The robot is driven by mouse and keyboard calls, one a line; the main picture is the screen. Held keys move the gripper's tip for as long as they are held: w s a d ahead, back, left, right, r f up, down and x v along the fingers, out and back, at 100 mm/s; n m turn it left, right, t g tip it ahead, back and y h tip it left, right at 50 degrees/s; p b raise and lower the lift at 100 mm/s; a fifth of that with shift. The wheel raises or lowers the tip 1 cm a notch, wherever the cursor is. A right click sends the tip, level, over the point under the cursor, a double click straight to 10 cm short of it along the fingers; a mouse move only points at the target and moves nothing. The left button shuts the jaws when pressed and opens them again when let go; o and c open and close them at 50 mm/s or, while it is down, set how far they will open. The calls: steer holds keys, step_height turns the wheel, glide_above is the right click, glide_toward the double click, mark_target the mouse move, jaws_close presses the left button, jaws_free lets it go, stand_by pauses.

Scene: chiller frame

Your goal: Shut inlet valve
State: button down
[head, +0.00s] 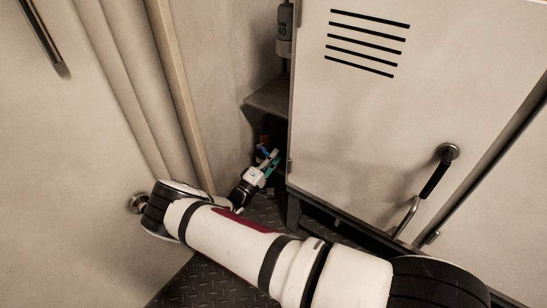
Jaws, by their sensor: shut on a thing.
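My gripper (270,160) reaches into the dark recess left of the cabinet, low in the head view. Its jaws are shut on a small blue part (263,150), which looks like the handle of the inlet valve. An orange-brown patch shows just above the blue part. The valve body and any pipe are mostly hidden by shadow and by the gripper, so I cannot tell the handle's angle.
A pale cabinet (365,110) with vent slots and a black-gripped handle (436,172) stands close on the right of the gripper. A shelf (268,97) juts out above it, with a grey cylinder (284,32) higher up. Pale panels (70,150) bound the left. The floor (205,282) is dark tread plate.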

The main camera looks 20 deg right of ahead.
steer(key=shift+a+f, duration=0.1)
steer(key=shift+f, duration=0.3)
steer(key=c, duration=1.7)
jaws_free()
steer(key=shift+o, duration=0.3)
steer(key=shift+r, duration=0.1)
steer(key=v, duration=1.2)
steer(key=shift+r, duration=0.1)
steer(key=shift+r, duration=0.1)
